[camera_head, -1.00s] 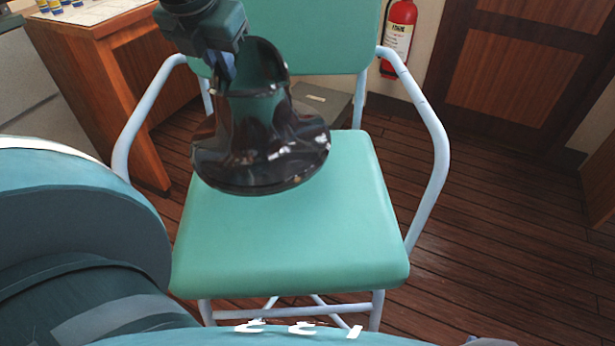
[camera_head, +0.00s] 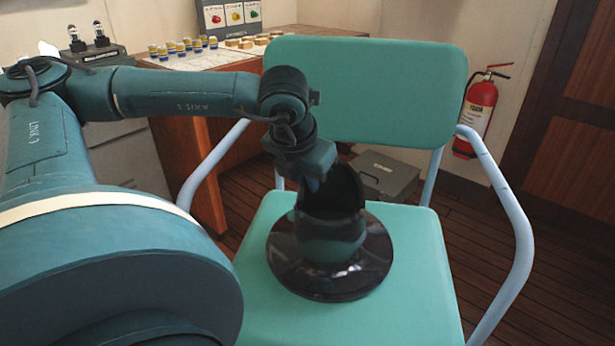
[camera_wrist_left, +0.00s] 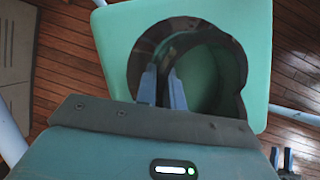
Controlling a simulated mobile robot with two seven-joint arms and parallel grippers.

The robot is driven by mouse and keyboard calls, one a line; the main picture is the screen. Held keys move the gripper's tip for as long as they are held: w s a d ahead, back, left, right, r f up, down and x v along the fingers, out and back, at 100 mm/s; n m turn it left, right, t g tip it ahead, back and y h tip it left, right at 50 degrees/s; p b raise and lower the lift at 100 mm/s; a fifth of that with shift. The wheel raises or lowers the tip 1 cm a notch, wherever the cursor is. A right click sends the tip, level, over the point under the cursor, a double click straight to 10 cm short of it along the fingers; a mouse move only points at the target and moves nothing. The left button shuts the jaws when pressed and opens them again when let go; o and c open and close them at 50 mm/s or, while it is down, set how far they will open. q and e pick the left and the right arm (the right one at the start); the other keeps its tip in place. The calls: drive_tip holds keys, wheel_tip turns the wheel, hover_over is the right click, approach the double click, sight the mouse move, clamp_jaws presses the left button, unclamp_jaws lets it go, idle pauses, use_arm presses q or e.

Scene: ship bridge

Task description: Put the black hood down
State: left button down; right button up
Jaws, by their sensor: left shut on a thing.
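The black hood (camera_head: 330,262) is glossy and dark, with a wide round base and a raised collar open at the top. It is upright over the middle of the green chair seat (camera_head: 425,290), and its base appears to rest there, though I cannot rule out a small gap. My left gripper (camera_head: 316,186) comes from above and is shut on the hood's upper rim. In the left wrist view the fingers (camera_wrist_left: 162,92) pinch the edge of the hood (camera_wrist_left: 149,46), with the seat (camera_wrist_left: 255,40) below.
The green backrest (camera_head: 365,90) stands behind the hood, and pale blue armrests (camera_head: 505,195) flank the seat. A wooden desk (camera_head: 200,62) with small jars is at the back left. A grey box (camera_head: 385,176) is on the floor behind. Bare seat surrounds the hood.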

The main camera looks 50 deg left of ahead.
use_arm(q)
drive_tip(key=c, duration=1.5)
unclamp_jaws()
